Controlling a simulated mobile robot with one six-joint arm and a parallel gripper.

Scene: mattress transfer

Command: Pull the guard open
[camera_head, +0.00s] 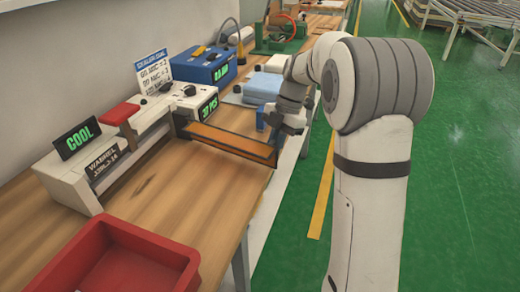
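The guard (232,141) looks like an orange-tinted panel in a dark frame. It stands out from the white sealer machine (178,105) across the wooden bench, toward the bench's front edge. My gripper (276,132) is at the guard's outer end, near the bench edge. The fingers are small and partly hidden by my wrist, so I cannot tell whether they are shut on the frame. The machine has a red lid (122,113) and a green "COOL" display (78,141).
A red bin (120,262) sits at the near end of the bench (165,205). A blue box with a green display (207,67) and light blue stacked items (262,88) stand behind the machine. Green floor (455,190) with a yellow line lies right of the bench, clear around my arm.

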